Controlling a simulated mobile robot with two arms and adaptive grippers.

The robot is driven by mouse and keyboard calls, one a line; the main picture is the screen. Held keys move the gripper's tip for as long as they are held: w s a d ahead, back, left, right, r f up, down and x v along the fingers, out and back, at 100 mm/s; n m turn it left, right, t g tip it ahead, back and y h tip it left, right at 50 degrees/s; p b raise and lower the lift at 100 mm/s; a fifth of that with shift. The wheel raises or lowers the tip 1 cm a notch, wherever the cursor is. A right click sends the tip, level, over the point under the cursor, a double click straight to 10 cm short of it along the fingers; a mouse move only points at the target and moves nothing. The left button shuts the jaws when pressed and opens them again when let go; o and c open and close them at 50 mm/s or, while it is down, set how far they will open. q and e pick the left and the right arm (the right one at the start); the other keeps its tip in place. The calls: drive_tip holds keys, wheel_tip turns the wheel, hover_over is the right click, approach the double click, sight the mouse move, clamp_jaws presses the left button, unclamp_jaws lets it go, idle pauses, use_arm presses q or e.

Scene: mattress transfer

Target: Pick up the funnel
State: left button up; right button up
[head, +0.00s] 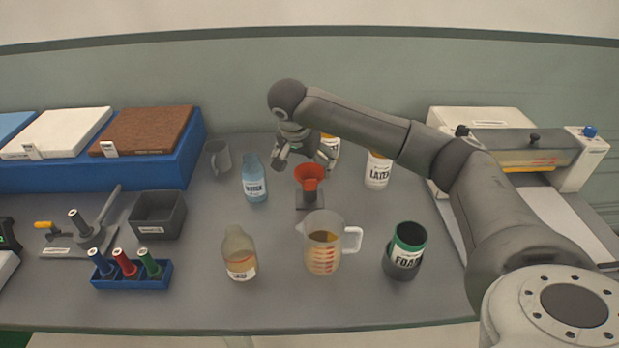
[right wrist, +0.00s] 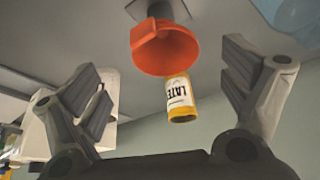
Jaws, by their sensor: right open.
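The red-orange funnel (head: 309,178) stands in a small dark holder (head: 309,199) near the middle of the table. My right gripper (head: 304,164) is open, just above and behind the funnel, with its fingers pointing down. In the right wrist view the funnel (right wrist: 165,48) shows beyond the space between the two open fingers (right wrist: 165,95), and nothing is held. My left gripper is not in view.
A water bottle (head: 255,180) stands left of the funnel. A latex container (head: 377,170) stands to the right, and another yellow-white container (head: 329,149) behind. A measuring jug (head: 324,246), an amber bottle (head: 239,252) and a foam container (head: 407,243) stand in front.

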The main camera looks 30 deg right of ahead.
sight(308, 175)
drive_tip(key=shift+x, duration=0.85)
drive_tip(key=p+x, duration=0.2)
drive_tip(key=x, duration=0.2)
drive_tip(key=shift+w+a+f, duration=0.1)
drive_tip(key=shift+w+f, duration=0.2)
drive_tip(key=shift+f, duration=0.3)
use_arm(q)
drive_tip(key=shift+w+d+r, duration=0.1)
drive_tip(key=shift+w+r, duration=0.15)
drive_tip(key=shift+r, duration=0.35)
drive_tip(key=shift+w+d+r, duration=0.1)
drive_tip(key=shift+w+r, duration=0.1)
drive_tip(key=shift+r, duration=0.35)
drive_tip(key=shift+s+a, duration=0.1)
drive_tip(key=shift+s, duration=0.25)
use_arm(e)
drive_tip(key=c, duration=0.9)
